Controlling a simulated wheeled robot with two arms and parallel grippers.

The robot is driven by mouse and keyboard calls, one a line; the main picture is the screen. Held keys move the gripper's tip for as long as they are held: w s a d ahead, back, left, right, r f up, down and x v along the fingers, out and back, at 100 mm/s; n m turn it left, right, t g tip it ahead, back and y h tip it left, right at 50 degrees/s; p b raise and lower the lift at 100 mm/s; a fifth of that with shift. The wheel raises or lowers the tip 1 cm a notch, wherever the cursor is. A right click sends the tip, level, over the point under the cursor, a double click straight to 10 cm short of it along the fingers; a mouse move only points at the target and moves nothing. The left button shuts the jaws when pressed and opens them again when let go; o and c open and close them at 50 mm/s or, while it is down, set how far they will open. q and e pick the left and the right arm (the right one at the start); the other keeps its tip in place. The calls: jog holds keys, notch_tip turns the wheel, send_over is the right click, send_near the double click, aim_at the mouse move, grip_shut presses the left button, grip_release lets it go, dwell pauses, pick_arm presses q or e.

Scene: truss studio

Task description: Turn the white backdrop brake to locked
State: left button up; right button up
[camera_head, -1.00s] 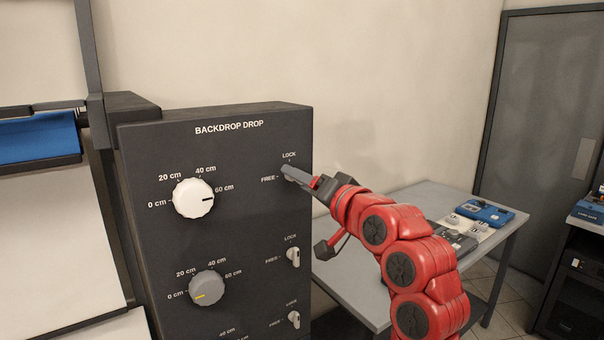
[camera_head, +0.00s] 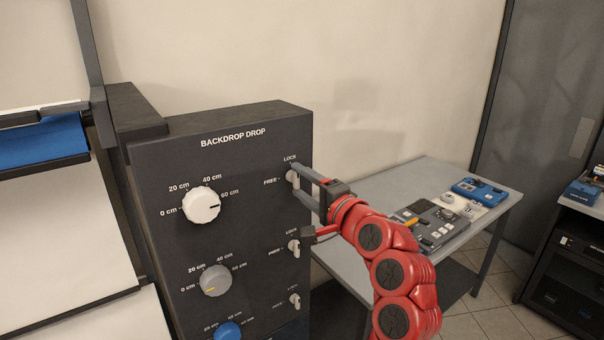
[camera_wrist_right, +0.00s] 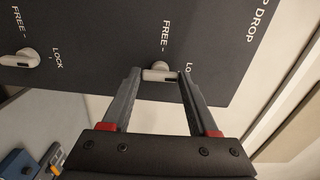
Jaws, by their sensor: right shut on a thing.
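The white backdrop brake (camera_head: 291,178) is the small pale lever in the top row of the dark "BACKDROP DROP" panel (camera_head: 245,235), with LOCK above it and FREE to its left. My right gripper (camera_head: 296,181) is shut on this lever, one finger above and one below. In the right wrist view the pale lever (camera_wrist_right: 160,75) sits between the fingertips (camera_wrist_right: 161,80). The white dial (camera_head: 201,206) in the same row points near 60 cm. My left gripper is not in view.
Two similar levers (camera_head: 294,249) stand below in the same column, close under my right wrist. A grey dial (camera_head: 215,280) and a blue dial (camera_head: 228,331) are below the white one. A grey table (camera_head: 380,185) with control boxes stands behind my right arm.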

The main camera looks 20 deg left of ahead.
jog(key=shift+m, duration=0.3)
jog(key=o, duration=1.4)
